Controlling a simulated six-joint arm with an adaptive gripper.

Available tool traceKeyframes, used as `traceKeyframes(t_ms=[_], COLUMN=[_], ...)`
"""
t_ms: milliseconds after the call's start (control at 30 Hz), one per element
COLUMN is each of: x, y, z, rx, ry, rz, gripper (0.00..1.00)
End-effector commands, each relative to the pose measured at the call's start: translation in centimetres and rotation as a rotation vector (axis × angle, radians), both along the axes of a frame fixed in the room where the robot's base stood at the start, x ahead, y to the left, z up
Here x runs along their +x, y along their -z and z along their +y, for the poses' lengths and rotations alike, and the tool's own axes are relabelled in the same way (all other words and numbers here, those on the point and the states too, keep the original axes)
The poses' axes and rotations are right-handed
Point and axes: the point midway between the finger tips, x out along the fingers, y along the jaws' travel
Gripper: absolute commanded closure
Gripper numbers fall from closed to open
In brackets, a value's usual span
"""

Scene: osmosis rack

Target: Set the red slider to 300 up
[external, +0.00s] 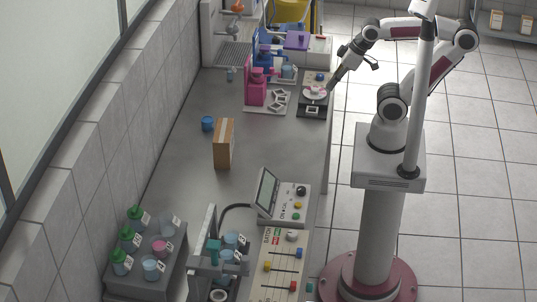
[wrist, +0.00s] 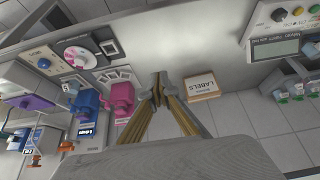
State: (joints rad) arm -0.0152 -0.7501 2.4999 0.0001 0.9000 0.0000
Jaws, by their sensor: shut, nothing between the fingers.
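The red slider (external: 293,286) sits low on the right part of the pale slider panel (external: 262,285) at the bottom of the external view. Blue (external: 299,254) and yellow (external: 267,266) sliders share that panel. The scale markings are too small to read. My gripper (external: 331,87) is far from the panel, at the table's far right end beside a black device with a round dish. In the wrist view my gripper (wrist: 160,85) is shut and empty. The red slider does not show in the wrist view.
A console with a screen (external: 267,189) stands just behind the slider panel. A cardboard labels box (external: 224,144) stands mid-table, also in the wrist view (wrist: 202,86). Pink (external: 256,88) and blue machines stand at the far end. The table between box and console is mostly clear.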

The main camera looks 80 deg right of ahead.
Motion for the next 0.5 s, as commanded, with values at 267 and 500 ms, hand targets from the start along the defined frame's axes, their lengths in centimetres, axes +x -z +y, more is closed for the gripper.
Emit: traceKeyframes(t_ms=[267,500], x=[0.1,0.4], y=[0.9,2.2], z=[1.9,4.5], rx=[-0.002,-0.013], ry=[-0.085,-0.197], rz=[0.039,0.108], gripper=[1.00,1.00])
